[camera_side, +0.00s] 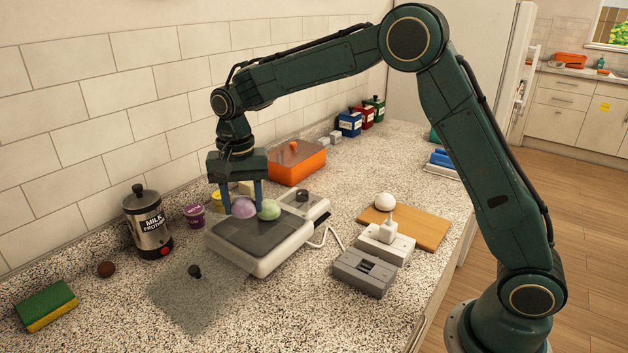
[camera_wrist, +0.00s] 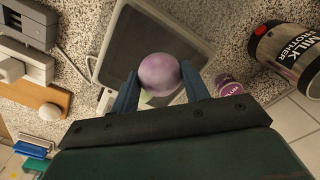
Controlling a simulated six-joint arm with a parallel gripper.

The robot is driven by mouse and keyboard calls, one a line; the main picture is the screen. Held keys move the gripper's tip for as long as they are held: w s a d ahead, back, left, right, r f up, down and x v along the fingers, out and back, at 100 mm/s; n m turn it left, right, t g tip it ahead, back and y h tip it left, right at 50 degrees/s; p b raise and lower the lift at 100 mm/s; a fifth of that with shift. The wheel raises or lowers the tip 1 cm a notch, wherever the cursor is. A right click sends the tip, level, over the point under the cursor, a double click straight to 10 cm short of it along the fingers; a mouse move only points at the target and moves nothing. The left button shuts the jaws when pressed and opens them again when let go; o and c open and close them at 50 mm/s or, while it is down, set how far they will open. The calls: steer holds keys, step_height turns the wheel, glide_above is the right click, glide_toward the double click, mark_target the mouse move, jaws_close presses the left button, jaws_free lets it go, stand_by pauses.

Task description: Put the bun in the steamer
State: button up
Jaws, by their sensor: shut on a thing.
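A purple bun (camera_side: 243,207) is between the two blue fingers of my gripper (camera_side: 242,197), which is shut on it. The purple bun also shows in the wrist view (camera_wrist: 160,74), with a finger on each side. The bun is over the dark top of the white steamer (camera_side: 265,258); I cannot tell whether it touches it. A green bun (camera_side: 270,209) is right beside the purple one, and only a sliver of it shows in the wrist view. A white bun (camera_side: 385,201) sits on the wooden board (camera_side: 429,229).
A clear lid with a black knob (camera_side: 194,271) lies on the counter in front of the steamer. A milk frother (camera_side: 148,224) and a purple tub (camera_side: 194,216) stand to the left. An orange box (camera_side: 297,165) is behind. Grey and white power blocks (camera_side: 363,274) are to the right.

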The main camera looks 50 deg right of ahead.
mark_target(245, 218)
steer(key=shift+f, duration=0.1)
steer(key=shift+f, duration=2.05)
steer(key=shift+f, duration=0.2)
steer(key=o, duration=0.7)
steer(key=shift+r, duration=0.15)
step_height(245, 218, up, 12)
steer(key=shift+f, duration=0.15)
steer(key=shift+r, duration=0.2)
